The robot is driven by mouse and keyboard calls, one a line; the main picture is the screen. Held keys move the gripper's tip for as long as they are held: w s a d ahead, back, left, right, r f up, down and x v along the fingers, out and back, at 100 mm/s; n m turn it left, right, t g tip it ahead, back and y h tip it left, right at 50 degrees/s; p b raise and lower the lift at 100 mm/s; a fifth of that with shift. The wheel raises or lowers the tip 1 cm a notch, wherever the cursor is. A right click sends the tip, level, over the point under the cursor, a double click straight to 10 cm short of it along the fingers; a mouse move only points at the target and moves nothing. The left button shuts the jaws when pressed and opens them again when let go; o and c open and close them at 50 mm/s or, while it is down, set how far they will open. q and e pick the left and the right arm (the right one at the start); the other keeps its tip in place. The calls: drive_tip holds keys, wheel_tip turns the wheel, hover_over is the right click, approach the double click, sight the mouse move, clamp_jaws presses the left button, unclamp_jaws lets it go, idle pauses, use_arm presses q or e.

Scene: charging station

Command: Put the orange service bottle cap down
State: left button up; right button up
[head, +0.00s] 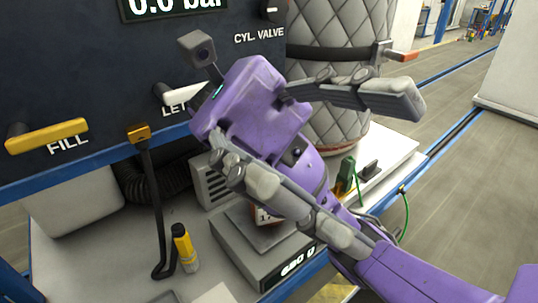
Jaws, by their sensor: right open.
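My right gripper (375,168) is open, its two grey fingers spread wide from the purple palm. One finger reaches right across the quilted cylinder. The other reaches down and right above the grey scale (262,258). I see nothing held between the fingertips. I cannot make out the orange service bottle cap; the gripper and arm cover part of the bench. A small object with a reddish edge and a number label (264,216) sits on the scale, mostly hidden behind the lower finger. My left gripper is not in view.
The dark panel (90,95) has a yellow FILL handle (46,136) and a white lever (183,95). A quilted cylinder (335,135) stands behind the gripper.

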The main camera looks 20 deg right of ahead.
drive_tip(key=w+d+n+t+h, duration=0.55)
drive_tip(key=d+n+h, duration=0.25)
drive_tip(key=n+h, duration=0.55)
drive_tip(key=w+d+f+n+t+h+b, duration=0.2)
drive_tip(key=w+f+n+t+h, duration=0.25)
drive_tip(key=w+n+t, duration=0.75)
drive_tip(key=w+a+f+n+t+y, duration=0.75)
drive_tip(key=a+f+t+y, duration=0.3)
drive_tip(key=f+t, duration=0.2)
drive_tip(key=shift+m, duration=0.4)
drive_tip(key=x, duration=0.7)
drive_tip(key=shift+w+d+f, duration=0.1)
drive_tip(key=shift+w+f, duration=0.05)
drive_tip(key=shift+f, duration=0.15)
drive_tip(key=shift+w+d+f, duration=0.2)
drive_tip(key=shift+w+d, duration=0.15)
drive_tip(key=c, duration=0.8)
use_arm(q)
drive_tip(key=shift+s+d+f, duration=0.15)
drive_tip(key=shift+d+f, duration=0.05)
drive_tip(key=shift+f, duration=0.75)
use_arm(e)
drive_tip(key=c, duration=0.3)
